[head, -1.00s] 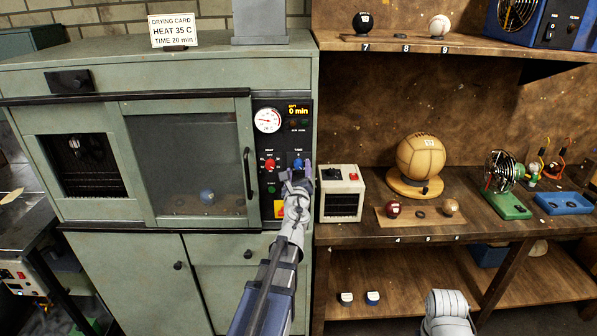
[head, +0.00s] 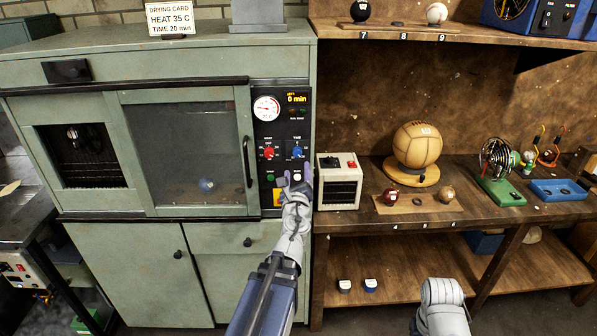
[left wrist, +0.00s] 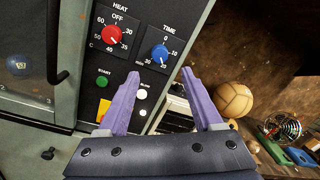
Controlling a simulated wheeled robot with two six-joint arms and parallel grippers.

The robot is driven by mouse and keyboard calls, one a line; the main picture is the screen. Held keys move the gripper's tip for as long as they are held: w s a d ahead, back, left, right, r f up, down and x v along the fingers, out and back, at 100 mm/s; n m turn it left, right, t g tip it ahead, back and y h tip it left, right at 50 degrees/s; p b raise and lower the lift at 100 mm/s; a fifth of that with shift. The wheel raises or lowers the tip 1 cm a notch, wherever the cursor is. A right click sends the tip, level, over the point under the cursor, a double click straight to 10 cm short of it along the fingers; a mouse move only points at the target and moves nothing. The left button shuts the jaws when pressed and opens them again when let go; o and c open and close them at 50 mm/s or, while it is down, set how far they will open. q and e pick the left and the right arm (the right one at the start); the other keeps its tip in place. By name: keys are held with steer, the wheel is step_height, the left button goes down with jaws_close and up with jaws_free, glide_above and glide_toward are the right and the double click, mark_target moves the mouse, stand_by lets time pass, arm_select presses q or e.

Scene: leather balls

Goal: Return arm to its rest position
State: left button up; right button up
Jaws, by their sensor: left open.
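My left gripper (head: 294,176) is open and empty in front of the drying cabinet's control panel (head: 282,108), just below the blue time knob (head: 297,152). In the left wrist view its two purple fingers (left wrist: 160,73) are spread apart, with the blue time knob (left wrist: 159,54) beyond the gap between them. The red heat knob (left wrist: 111,34) is to the upper left of the fingers. The fingers hide part of the panel's lower buttons. A grey part of my right arm (head: 442,308) shows at the bottom of the head view, but its gripper does not.
The cabinet's sliding window is shut in front of a blue ball (head: 207,185). A white heater-like box (head: 338,181) stands close right of my left gripper. The workbench (head: 445,218) carries a tan ball (head: 417,145), small balls and tools.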

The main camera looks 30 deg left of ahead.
arm_select(q)
steer(key=s+d+f+n+g+h, duration=0.1)
steer(key=s+d+f+n+g, duration=0.35)
steer(key=d+f+n, duration=0.4)
steer(key=s+d+f+n+g+h, duration=0.2)
steer(key=s+d+f+n+g, duration=0.25)
steer(key=d+f+n, duration=0.4)
steer(key=s+d+f+n+g+h, duration=0.2)
steer(key=s+d+g, duration=0.1)
steer(key=s+d, duration=0.3)
steer(key=s+d+f+n+g+h, duration=0.1)
steer(key=s+d+f+g+h, duration=0.1)
steer(key=s+d, duration=0.4)
steer(key=d+f+g, duration=0.1)
steer(key=d+g, duration=0.1)
steer(key=d, duration=0.2)
steer(key=shift+s+f+n+h, duration=0.25)
steer(key=shift+f+n+h, duration=0.1)
steer(key=shift+n+h, duration=0.05)
